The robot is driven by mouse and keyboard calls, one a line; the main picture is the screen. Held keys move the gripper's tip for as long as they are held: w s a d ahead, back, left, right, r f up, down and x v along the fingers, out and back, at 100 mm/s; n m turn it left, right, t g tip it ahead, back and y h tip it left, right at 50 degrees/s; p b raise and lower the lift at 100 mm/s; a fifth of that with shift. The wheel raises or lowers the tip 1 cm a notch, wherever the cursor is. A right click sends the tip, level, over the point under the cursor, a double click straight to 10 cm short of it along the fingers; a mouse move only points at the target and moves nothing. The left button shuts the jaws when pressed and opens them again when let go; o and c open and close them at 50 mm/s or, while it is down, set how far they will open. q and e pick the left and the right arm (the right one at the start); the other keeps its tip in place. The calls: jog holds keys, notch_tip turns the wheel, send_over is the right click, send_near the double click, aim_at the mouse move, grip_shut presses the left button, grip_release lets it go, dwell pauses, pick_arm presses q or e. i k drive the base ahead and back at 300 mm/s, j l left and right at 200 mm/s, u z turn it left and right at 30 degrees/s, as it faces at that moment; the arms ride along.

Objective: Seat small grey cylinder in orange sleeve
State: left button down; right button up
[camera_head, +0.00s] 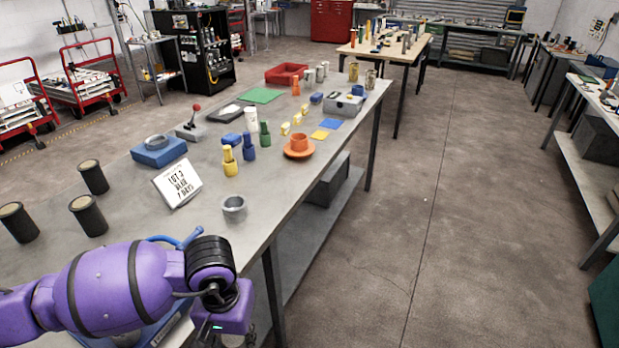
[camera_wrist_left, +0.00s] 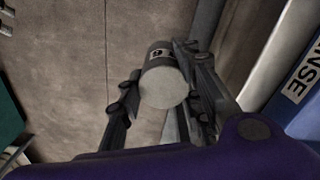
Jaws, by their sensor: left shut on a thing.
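An orange sleeve (camera_head: 299,142) with a wide flange stands upright on the table, farther along near the right edge. My right gripper is in neither view.
The grey table (camera_head: 225,190) carries a grey ring (camera_head: 234,208), a white sign (camera_head: 177,183), yellow, blue and green bottle-like pieces, and several dark cylinders (camera_head: 88,216) at left. An orange cylinder (camera_head: 295,86) stands farther back. The floor right of the table is clear.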

aim_at(299, 148)
jog(key=i+l, duration=0.65)
jog(key=i, duration=0.3)
